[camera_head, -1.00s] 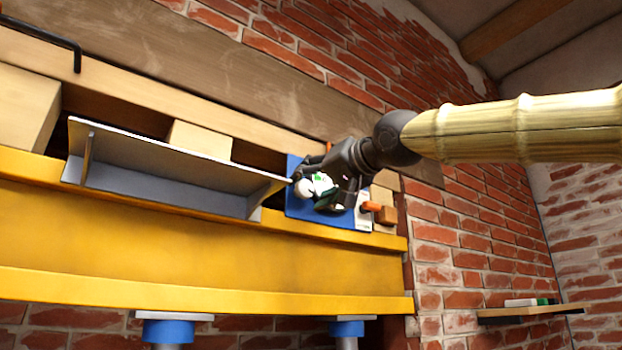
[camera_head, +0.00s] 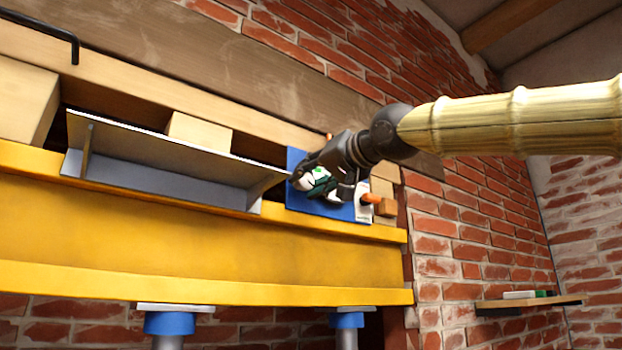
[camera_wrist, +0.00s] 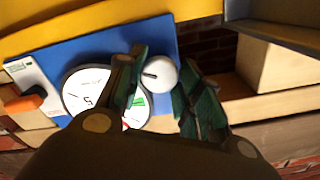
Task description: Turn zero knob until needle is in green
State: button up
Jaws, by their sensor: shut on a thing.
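A blue panel (camera_head: 297,208) is fixed on the yellow beam and also shows in the wrist view (camera_wrist: 60,50). On it is a round gauge (camera_wrist: 90,82) with a white face, a dark rim, a green zone (camera_wrist: 138,100) and a little red. My finger covers part of the face, and I cannot make out where the needle points. The white round zero knob (camera_wrist: 160,74) with a dark line is beside the gauge. My gripper (camera_wrist: 160,84) is shut on the knob, one dark green finger on each side. In the head view my gripper (camera_head: 318,184) hides much of the panel.
An orange handle (camera_head: 370,198) sticks out at the panel's right end in the head view. A grey metal bracket (camera_head: 165,170) stands left of the panel along the yellow beam (camera_head: 150,240). Wooden blocks (camera_head: 200,132) are behind it.

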jog(key=shift+f, duration=0.1)
jog(key=n, duration=0.7)
jog(key=shift+n, duration=0.4)
jog(key=n, duration=0.3)
jog(key=shift+w, duration=0.1)
jog(key=shift+n, duration=2.2)
jog(key=o, duration=1)
jog(key=shift+d, duration=0.15)
jog(key=shift+o, duration=0.2)
jog(key=v, duration=1.2)
